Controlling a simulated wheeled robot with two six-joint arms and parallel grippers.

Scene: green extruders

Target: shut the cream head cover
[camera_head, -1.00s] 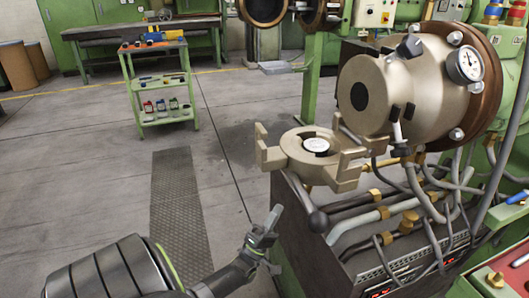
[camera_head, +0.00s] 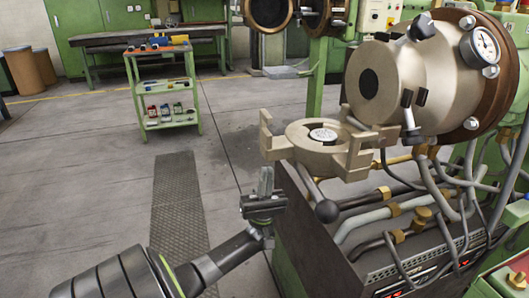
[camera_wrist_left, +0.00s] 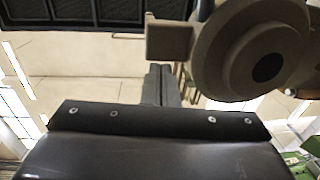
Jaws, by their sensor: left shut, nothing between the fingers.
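The cream head cover (camera_head: 288,150) is swung open and lies flat in front of the cream extruder head (camera_head: 425,75). It has pronged lugs, a round centre with a pale disc, and a handle with a black ball knob (camera_head: 327,211) below it. My left gripper (camera_head: 266,178) is shut and empty, pointing up, just left of and below the cover, with no clear contact. In the left wrist view, the shut fingers (camera_wrist_left: 160,82) show in the middle, and a cream round part with a dark centre, apparently the cover (camera_wrist_left: 215,50), is at the upper right. My right gripper is not in view.
Grey hoses and brass fittings (camera_head: 395,210) crowd the machine below the head. A pressure gauge (camera_head: 484,46) is on the head's right. A green trolley (camera_head: 164,95) stands behind on the left. The floor left of the machine is mostly clear.

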